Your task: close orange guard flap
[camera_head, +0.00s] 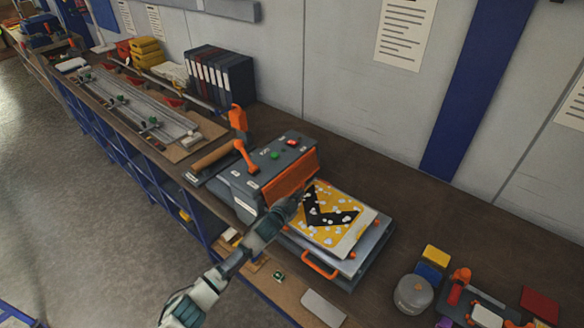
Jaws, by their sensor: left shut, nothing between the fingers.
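The orange guard flap (290,178) sits along the front of a grey machine (250,190), facing the sign bed. It appears tilted; its exact angle is hard to tell. A yellow sign with a black chevron and pale spots (325,232) lies on the machine's flat bed, just right of the flap. My left gripper (291,204) is shut and empty at the flap's lower edge, by the sign's left corner. It hides part of that edge, and I cannot tell whether it touches the flap. My right gripper is out of view.
The machine stands on a long brown workbench (420,220) against a pale wall. Dark binders (222,75) stand behind it. An orange lever (245,157) rises at its left end. A grey round canister (413,295) and small coloured items are at the right. Bare bench lies between.

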